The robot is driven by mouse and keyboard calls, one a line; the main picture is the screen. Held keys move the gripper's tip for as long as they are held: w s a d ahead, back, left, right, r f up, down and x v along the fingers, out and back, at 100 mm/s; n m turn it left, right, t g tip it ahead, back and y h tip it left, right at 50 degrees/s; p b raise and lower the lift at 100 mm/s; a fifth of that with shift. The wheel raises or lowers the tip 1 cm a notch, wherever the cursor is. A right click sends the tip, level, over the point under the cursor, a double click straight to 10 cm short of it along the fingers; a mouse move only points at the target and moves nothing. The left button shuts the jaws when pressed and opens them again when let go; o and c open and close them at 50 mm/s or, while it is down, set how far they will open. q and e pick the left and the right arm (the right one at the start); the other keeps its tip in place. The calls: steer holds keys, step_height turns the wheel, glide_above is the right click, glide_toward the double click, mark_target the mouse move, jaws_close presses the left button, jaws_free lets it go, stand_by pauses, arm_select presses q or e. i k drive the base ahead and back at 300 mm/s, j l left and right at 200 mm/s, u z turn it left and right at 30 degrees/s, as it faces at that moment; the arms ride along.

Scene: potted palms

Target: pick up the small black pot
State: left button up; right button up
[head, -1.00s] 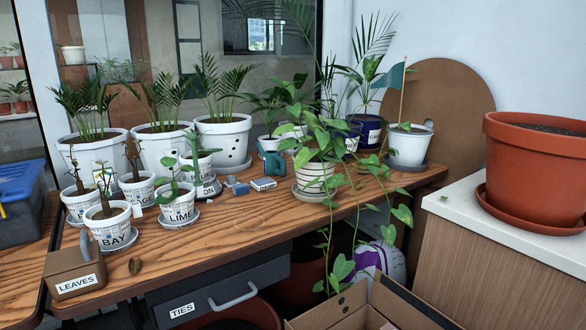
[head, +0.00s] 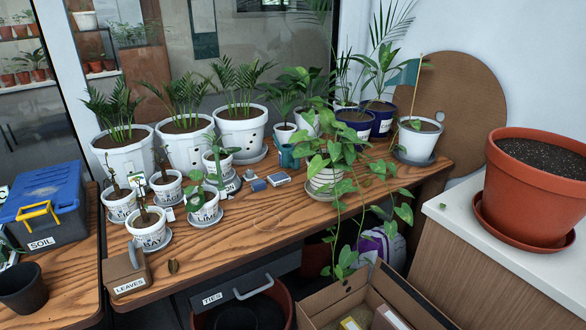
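A small black pot (head: 22,288) stands on the wooden table at the far left, near the lower left corner of the head view. Another dark round pot (head: 236,318) sits low inside a large terracotta pot under the main table, only partly seen. Neither of my grippers shows in the head view.
A blue-lidded box labelled SOIL (head: 45,208) stands behind the small black pot. A brown LEAVES box (head: 126,274) sits at the main table's (head: 245,222) left front corner. A gap separates the two tables. An open cardboard box (head: 330,300) is below.

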mark_target(23, 288)
steer(key=u, duration=1.85)
